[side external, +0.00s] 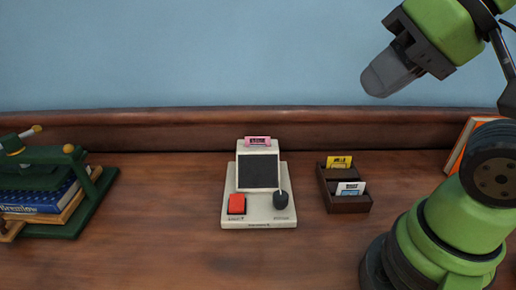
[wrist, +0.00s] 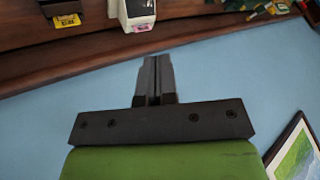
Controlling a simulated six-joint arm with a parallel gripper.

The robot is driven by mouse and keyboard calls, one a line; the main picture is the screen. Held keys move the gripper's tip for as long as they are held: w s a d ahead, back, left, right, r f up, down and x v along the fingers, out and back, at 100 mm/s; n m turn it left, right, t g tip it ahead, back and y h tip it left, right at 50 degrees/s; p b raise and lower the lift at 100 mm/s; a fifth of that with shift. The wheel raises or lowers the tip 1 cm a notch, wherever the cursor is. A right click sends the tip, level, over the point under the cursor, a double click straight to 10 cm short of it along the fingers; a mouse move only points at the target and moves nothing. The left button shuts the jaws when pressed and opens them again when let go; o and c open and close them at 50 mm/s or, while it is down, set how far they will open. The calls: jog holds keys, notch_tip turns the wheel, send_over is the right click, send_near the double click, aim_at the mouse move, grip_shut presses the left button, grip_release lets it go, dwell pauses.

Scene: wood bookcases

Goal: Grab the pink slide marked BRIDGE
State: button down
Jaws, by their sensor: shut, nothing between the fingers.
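The pink slide (side external: 257,141) sits upright in the top of a cream viewer (side external: 232,208) on the wooden surface; its lettering is too small to read. The viewer has a dark screen, a red button and a black knob. In the wrist view, the viewer (wrist: 137,18) shows at the top edge, with a bit of pink on it. My gripper (side external: 377,82) is raised at the upper right, well above and to the right of the slide. In the wrist view, my gripper (wrist: 154,62) has its fingers together with nothing between them.
A dark wooden box (side external: 346,203) right of the viewer holds a yellow slide (side external: 339,162) and a white slide (side external: 350,189). A green press (side external: 95,205) with books (side external: 40,200) stands at the left. An orange book (side external: 467,140) leans behind my arm. Wood around the viewer is clear.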

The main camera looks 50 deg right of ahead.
jog(key=c, duration=1.8)
grip_release()
jog(key=o, duration=0.6)
jog(key=n+g+h, duration=0.2)
jog(key=n+g, duration=0.5)
jog(key=n, duration=0.6)
send_over(250, 142)
jog(key=s+d, duration=0.1)
jog(key=s, duration=0.1)
notch_tip(250, 142, down, 16)
jog(key=shift+w+d+f, duration=0.1)
jog(key=shift+w+f, duration=0.05)
jog(key=shift+f, duration=0.75)
jog(key=shift+w+d+f, duration=0.1)
jog(key=shift+w+f, duration=0.05)
jog(key=shift+f, duration=0.75)
jog(key=shift+w+d+f, duration=0.1)
jog(key=shift+w+f, duration=0.05)
jog(key=shift+f, duration=0.75)
